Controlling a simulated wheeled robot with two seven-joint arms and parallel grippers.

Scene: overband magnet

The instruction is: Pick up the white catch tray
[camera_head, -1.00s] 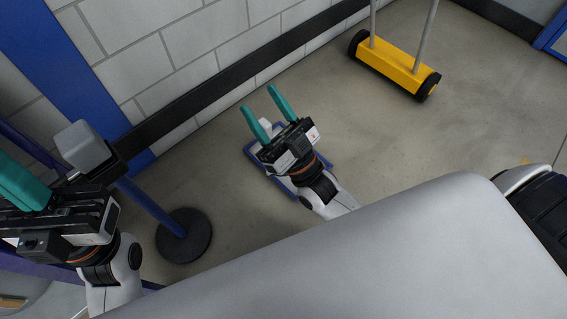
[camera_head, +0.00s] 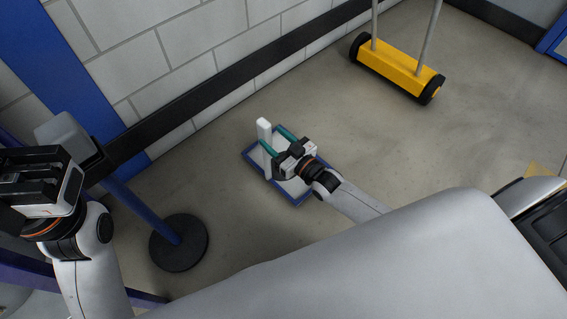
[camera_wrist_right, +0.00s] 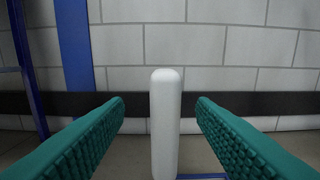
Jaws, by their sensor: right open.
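The catch tray shows in the head view as a white floor inside a blue rim (camera_head: 299,201), low on the concrete floor by the wall. A white upright post (camera_head: 264,131) with a rounded top rises at its far left side. My right gripper (camera_head: 273,137) is over the tray and open, its teal fingers pointing at the post. In the right wrist view the post (camera_wrist_right: 165,125) stands upright between the two fingers, with a gap on each side. My left gripper (camera_head: 38,180) is at the left edge, and its fingers are not clearly visible.
A blue stand with a round dark base (camera_head: 179,243) and a grey box on top (camera_head: 66,133) is left of the tray. A yellow wheeled bar (camera_head: 397,69) stands at the upper right. The block wall (camera_head: 190,60) is behind. Floor right of the tray is clear.

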